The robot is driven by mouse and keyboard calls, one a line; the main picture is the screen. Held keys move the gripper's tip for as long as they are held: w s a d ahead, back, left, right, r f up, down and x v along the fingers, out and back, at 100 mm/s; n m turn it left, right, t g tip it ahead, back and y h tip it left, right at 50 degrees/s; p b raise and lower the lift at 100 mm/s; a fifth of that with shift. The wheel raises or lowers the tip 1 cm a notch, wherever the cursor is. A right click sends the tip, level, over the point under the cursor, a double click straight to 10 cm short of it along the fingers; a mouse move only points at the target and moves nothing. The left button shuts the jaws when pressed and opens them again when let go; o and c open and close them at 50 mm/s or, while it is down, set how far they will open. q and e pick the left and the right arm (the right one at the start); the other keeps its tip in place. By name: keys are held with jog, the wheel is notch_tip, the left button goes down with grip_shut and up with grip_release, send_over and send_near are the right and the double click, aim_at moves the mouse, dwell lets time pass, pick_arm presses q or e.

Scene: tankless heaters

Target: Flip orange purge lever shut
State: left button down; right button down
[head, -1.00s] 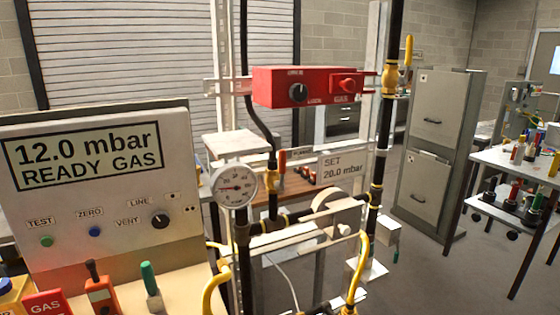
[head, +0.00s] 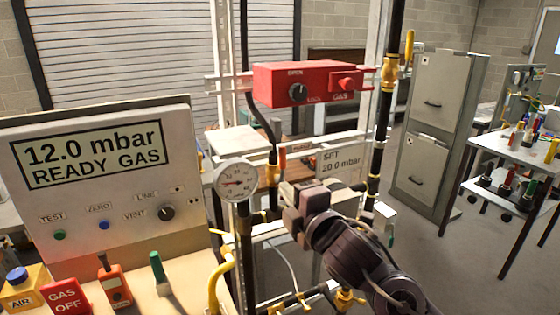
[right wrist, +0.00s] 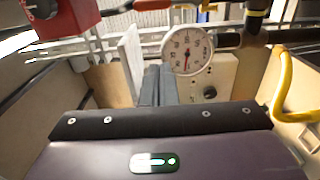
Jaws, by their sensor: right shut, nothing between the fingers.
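A small orange lever (head: 282,157) stands roughly upright beside the dark pipe, just right of the round pressure gauge (head: 236,180). An orange-red handle (right wrist: 152,4) shows at the top edge of the right wrist view; I cannot tell for certain that it is the same lever. My right gripper (head: 290,203) is shut and empty, below and slightly right of the lever and apart from it. In the right wrist view its closed fingers (right wrist: 158,85) point toward the gauge (right wrist: 188,50). My left gripper is not in view.
A red box (head: 310,84) with knobs hangs above. Yellow handles (head: 409,45) and yellow pipes (head: 222,272) flank the pipework. The control panel (head: 95,185) reads 12.0 mbar READY GAS. A SET 20.0 mbar sign (head: 341,162) stands behind my right gripper.

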aim_at(280, 165)
jog(key=shift+s+a+r, duration=0.15)
jog(key=shift+s+r, duration=0.1)
jog(key=shift+r, duration=0.15)
jog(key=shift+w, duration=0.1)
jog(key=w+p, duration=0.6)
jog(key=w, duration=0.5)
jog(key=shift+w+a, duration=0.15)
jog(key=shift+w, duration=0.1)
jog(key=shift+a, duration=0.1)
